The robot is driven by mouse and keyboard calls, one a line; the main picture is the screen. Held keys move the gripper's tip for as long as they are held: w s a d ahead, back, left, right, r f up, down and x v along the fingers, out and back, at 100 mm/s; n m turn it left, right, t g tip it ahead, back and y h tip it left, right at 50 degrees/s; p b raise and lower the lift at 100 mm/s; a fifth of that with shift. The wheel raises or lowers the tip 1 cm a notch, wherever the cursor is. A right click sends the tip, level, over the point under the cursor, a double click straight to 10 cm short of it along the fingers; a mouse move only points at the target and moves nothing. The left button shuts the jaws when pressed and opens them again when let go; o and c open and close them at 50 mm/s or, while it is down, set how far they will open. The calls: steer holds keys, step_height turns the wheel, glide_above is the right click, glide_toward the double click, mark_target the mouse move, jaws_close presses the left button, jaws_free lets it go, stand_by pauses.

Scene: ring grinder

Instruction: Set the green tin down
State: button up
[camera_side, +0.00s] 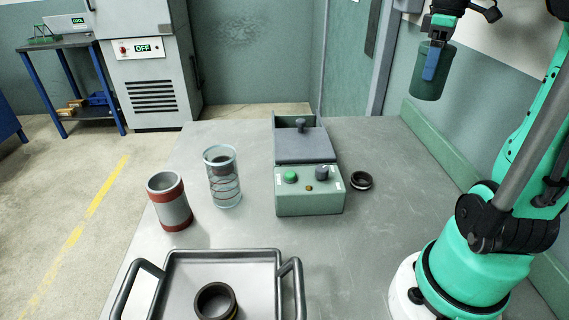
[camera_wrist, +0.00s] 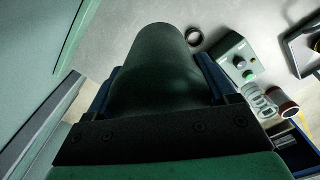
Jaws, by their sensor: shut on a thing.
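The green tin (camera_side: 427,86) is a dark green cylinder held up in the air at the upper right, above the far right part of the table. My gripper (camera_side: 433,62) is shut on it, with a blue finger against its side. In the wrist view the tin (camera_wrist: 158,65) fills the middle, between the two blue fingers of my gripper (camera_wrist: 165,90). The tin is well clear of the grey table (camera_side: 385,150). Its far end is hidden in the wrist view.
The grinder box (camera_side: 309,200) with a green button stands mid-table, a dark ring (camera_side: 361,181) to its right. A glass jar (camera_side: 222,180) and a red-banded grey canister (camera_side: 171,205) stand left. A tray (camera_side: 178,285) with a dark ring (camera_side: 215,302) is in front. A raised green edge (camera_side: 450,145) runs along the right.

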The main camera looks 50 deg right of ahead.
step_height(320, 180, down, 20)
steer(key=shift+s+a+r, duration=0.1)
steer(key=shift+s, duration=0.05)
stand_by(0.4)
steer(key=o, duration=1.3)
step_height(320, 180, up, 12)
steer(key=w+a+t, duration=0.1)
steer(key=w+a, duration=0.2)
steer(key=a, duration=0.3)
steer(key=w+a+f+t, duration=0.1)
steer(key=w+a+t, duration=0.1)
steer(key=a, duration=0.4)
steer(key=w+a+m+t+h, duration=0.1)
steer(key=w+a+t, duration=0.1)
steer(key=a, duration=0.5)
steer(key=shift+w+f, duration=0.2)
steer(key=shift+w, duration=0.7)
steer(key=a, duration=0.2)
steer(key=a+t, duration=0.1)
steer(key=a, duration=0.1)
steer(key=a+f+t+y, duration=0.1)
steer(key=a, duration=0.1)
steer(key=shift+a+m, duration=0.2)
steer(key=shift+m, duration=0.1)
